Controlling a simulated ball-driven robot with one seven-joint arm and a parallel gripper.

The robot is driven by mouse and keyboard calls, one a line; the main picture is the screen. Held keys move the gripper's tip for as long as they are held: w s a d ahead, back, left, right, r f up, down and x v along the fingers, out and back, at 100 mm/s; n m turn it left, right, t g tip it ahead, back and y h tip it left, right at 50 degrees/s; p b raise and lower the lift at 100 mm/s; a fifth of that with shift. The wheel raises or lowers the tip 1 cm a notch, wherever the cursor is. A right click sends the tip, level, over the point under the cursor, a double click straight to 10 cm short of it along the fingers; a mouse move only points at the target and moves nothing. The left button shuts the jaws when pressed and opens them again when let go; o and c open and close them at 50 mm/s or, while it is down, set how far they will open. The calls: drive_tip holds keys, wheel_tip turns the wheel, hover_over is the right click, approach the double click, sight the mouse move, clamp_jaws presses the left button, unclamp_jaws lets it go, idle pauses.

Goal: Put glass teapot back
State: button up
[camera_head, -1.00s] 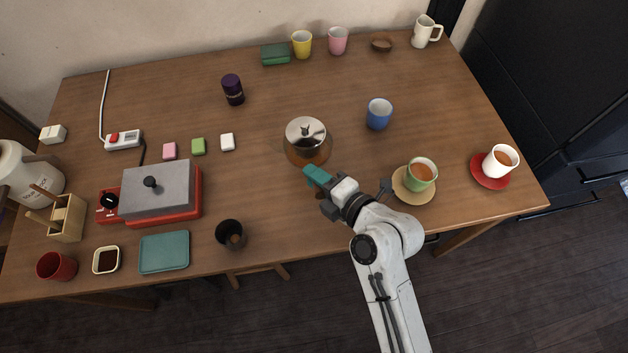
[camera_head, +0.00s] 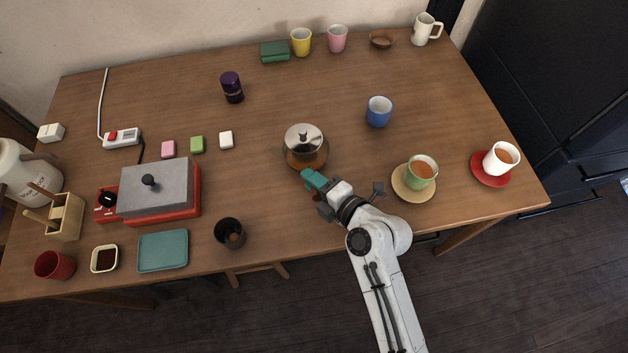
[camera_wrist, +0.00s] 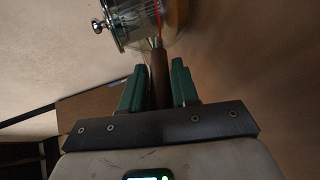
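The glass teapot (camera_head: 305,151) has a shiny metal lid with a knob and amber liquid inside. It stands upright near the middle of the wooden table in the head view. In the wrist view its glass body (camera_wrist: 152,22) is at the top, with its brown handle (camera_wrist: 159,78) pointing toward my gripper. My gripper (camera_head: 312,181) is at the near side of the teapot. In the wrist view its green fingers (camera_wrist: 159,80) stand on both sides of the handle, with narrow gaps showing. The teapot's underside is hidden.
A blue cup (camera_head: 379,112) stands behind right, and a green cup (camera_head: 421,171) of tea on a tan saucer (camera_head: 413,197) is close to my arm's right. A black cup (camera_head: 230,233) is at front left, a purple canister (camera_head: 232,87) behind. Table left of the teapot is fairly clear.

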drive_tip(key=o, duration=0.4)
drive_tip(key=shift+r, duration=0.1)
drive_tip(key=shift+r+p, duration=0.2)
drive_tip(key=shift+p, duration=0.2)
drive_tip(key=b+v, duration=0.2)
drive_tip(key=v, duration=1)
drive_tip(key=shift+f, duration=0.2)
drive_tip(key=s+d+f+m+g+h, duration=0.2)
drive_tip(key=s+d+m, duration=0.4)
drive_tip(key=m, duration=0.3)
drive_tip(key=s+d+f+m+g+h, duration=0.2)
drive_tip(key=s+d+m+h, duration=0.3)
drive_tip(key=d+m, duration=0.3)
drive_tip(key=s+d+f+m+g+h, duration=0.3)
drive_tip(key=s+d+m, duration=0.5)
drive_tip(key=m, duration=0.3)
drive_tip(key=shift+f+g+h, duration=0.1)
drive_tip(key=shift+g+h, duration=0.4)
drive_tip(key=shift+g, duration=0.2)
